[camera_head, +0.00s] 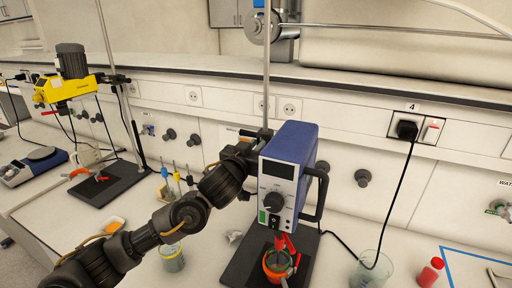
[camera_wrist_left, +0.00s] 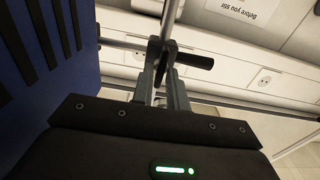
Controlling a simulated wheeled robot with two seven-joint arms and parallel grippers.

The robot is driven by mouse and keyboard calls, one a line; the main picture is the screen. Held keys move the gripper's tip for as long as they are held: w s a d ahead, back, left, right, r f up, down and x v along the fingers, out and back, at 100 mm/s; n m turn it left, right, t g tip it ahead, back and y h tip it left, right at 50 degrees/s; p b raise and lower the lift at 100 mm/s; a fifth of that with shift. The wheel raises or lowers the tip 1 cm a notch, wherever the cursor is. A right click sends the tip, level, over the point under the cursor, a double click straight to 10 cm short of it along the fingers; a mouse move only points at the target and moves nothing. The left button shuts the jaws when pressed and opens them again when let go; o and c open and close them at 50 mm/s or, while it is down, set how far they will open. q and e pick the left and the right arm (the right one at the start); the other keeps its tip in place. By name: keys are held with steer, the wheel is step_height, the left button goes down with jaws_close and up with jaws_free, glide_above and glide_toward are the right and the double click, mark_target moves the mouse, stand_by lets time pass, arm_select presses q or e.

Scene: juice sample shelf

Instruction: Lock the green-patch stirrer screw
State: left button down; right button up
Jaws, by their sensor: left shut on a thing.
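The blue stirrer (camera_head: 300,148) with a pale front panel and a small green patch (camera_head: 262,216) is mounted on an upright rod (camera_head: 267,60) over a dark base. My left arm reaches in from the left, and its gripper (camera_head: 248,146) is beside the stirrer's rear, partly hidden there. The stirrer's blue side (camera_wrist_left: 40,75) fills the left of that view. My right gripper is not in view.
A red-orange vessel (camera_head: 277,266) stands under the stirrer. A glass beaker (camera_head: 371,270) and a red bottle (camera_head: 430,272) are to its right. A black cable hangs from the wall socket (camera_head: 407,130). A yellow stirrer (camera_head: 66,88) stands at the far left.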

arm_select(q)
steer(key=shift+s+d+f+m+b, duration=0.1)
steer(key=shift+m+b, duration=2)
steer(key=shift+m, duration=0.85)
steer(key=shift+w+d+f+m+b, duration=0.1)
steer(key=shift+f+m+b, duration=0.05)
steer(key=shift+m+b, duration=2.4)
steer(key=shift+s+d+f+m+b, duration=0.1)
steer(key=shift+m+b, duration=1.55)
steer(key=shift+m, duration=1.75)
steer(key=c, duration=1.4)
jaws_free()
steer(key=shift+r, duration=0.1)
